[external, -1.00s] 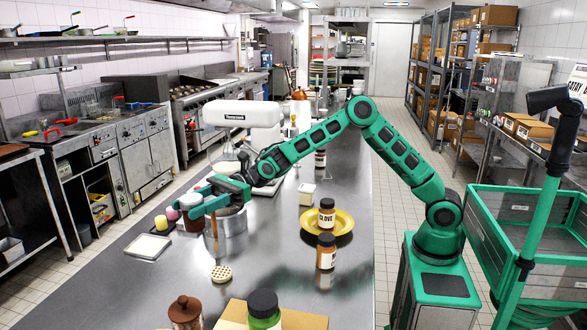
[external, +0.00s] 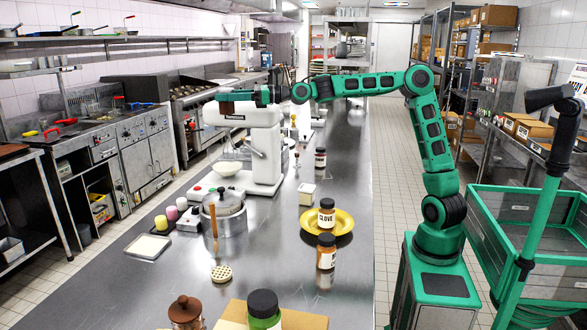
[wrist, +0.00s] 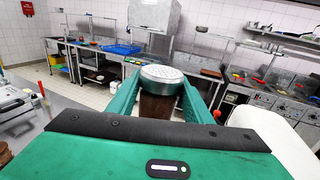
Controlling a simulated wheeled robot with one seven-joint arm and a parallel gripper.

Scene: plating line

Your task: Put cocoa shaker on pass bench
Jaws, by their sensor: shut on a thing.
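The cocoa shaker (wrist: 160,104) is a brown cylinder with a perforated silver lid, upright between my gripper's green fingers in the wrist view. My gripper (external: 232,95) is shut on it, raised high over the long steel bench, by the top of the white mixer in the external view. A brown part of the shaker (external: 226,107) shows there. The long steel bench (external: 130,295) runs down the middle of the room. No label shows which surface is the pass bench.
The white stand mixer (external: 262,145) stands close beneath my arm. A lidded pot (external: 225,222), a yellow plate (external: 340,218) and several jars crowd the bench. The near left of the bench top is bare. Cooking equipment (external: 145,150) lines the left wall.

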